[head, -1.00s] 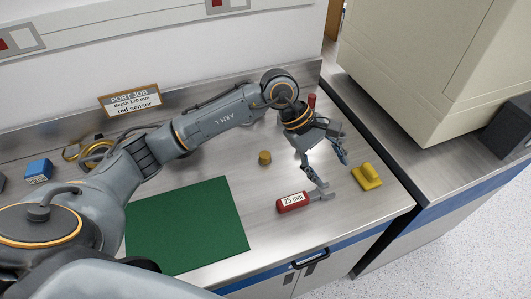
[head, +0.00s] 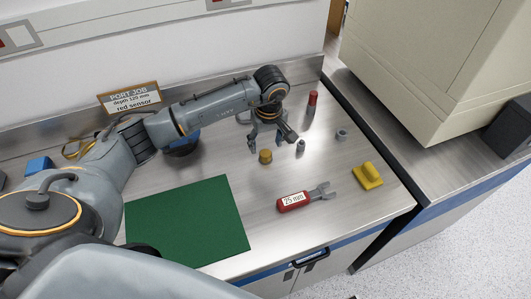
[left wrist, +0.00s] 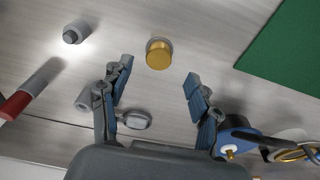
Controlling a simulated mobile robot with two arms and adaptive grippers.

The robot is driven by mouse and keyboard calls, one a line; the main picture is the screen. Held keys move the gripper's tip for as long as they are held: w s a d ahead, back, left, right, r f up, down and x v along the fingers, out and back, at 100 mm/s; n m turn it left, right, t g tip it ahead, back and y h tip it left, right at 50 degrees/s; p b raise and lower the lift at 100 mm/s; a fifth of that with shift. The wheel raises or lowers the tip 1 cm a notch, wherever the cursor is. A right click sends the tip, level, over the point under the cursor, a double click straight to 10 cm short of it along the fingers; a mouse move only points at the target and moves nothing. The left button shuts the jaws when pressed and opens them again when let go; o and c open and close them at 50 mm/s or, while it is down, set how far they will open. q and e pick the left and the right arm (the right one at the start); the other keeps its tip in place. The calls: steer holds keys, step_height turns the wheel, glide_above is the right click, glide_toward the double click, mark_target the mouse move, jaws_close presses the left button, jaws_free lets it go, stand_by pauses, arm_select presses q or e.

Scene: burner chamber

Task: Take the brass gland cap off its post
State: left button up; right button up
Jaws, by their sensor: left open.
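The brass gland cap (head: 265,157) is a short gold cylinder standing on the steel bench, right of the green mat. In the left wrist view the cap (left wrist: 159,56) lies just beyond the fingertips, roughly centred between them, with a grey rim showing at its edge. I cannot make out the post under it. My left gripper (head: 267,143) is open and empty, just behind and above the cap. Its spread fingers also show in the left wrist view (left wrist: 159,77), apart from the cap. My right gripper is not in view.
A small grey cylinder (head: 300,147) stands close right of the cap. The green mat (head: 190,225) is bare.

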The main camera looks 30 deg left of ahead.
mark_target(266, 153)
arm_select(q)
steer(key=shift+f+p, duration=0.3)
steer(key=shift+p, duration=0.1)
steer(key=f+p, duration=0.1)
steer(key=f, duration=0.1)
steer(key=f+p, duration=0.1)
steer(key=shift+w+a+f, duration=0.15)
steer(key=shift+w+f, duration=0.05)
steer(key=shift+f, duration=0.15)
steer(key=shift+w+a+f, duration=0.1)
steer(key=shift+f, duration=0.3)
steer(key=shift+c, duration=0.2)
steer(key=c, duration=1.2)
steer(key=shift+r, duration=0.1)
